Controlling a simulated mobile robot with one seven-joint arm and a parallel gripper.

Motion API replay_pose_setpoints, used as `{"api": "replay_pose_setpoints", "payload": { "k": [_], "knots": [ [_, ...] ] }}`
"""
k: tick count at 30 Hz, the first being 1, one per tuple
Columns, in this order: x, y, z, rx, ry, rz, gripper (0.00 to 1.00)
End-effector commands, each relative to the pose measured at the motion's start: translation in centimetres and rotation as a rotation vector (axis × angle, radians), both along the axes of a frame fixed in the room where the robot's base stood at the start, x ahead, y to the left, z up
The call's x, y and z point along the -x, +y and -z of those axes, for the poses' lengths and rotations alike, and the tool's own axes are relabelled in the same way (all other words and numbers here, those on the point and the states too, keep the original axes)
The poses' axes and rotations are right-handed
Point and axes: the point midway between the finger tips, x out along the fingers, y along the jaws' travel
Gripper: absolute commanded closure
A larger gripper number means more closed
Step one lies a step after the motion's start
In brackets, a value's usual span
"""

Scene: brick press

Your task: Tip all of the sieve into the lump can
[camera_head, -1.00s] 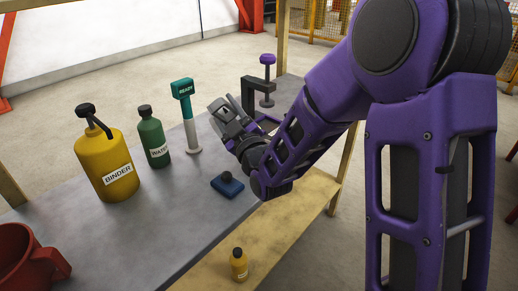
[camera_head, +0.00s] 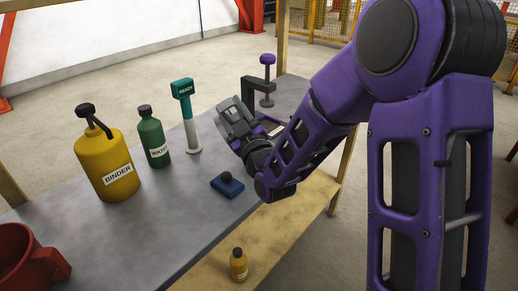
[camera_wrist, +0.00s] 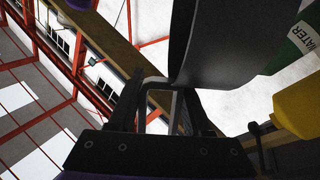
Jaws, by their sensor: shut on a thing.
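My gripper (camera_head: 236,116) is over the far part of the bench. In the wrist view, my gripper (camera_wrist: 160,108) is shut on a bent metal handle. The handle joins a dark round-walled vessel, which I take for the sieve (camera_wrist: 222,45). The wrist view is strongly tilted, and the inside of the sieve does not show. In the head view I cannot separate the sieve from the gripper. A red can with a side handle (camera_head: 52,267) stands at the near left, cut by the picture edge. No label shows on it, so I cannot tell if it is the lump can.
A yellow binder bottle (camera_head: 104,160), a green water bottle (camera_head: 153,138) and a teal-topped post (camera_head: 188,115) stand left of my gripper. A dark clamp-like press (camera_head: 267,85) stands behind. A small yellow bottle (camera_head: 239,266) is on the lower shelf.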

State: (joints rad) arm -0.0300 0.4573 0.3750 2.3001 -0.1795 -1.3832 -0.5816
Motion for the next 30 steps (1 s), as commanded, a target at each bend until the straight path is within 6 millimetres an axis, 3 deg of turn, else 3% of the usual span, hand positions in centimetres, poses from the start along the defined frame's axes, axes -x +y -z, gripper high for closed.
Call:
{"api": "replay_pose_setpoints", "payload": {
  "k": [30],
  "knots": [
    [-0.7,-1.6,-0.7,-0.129,0.049,0.001,1.0]
  ]
}}
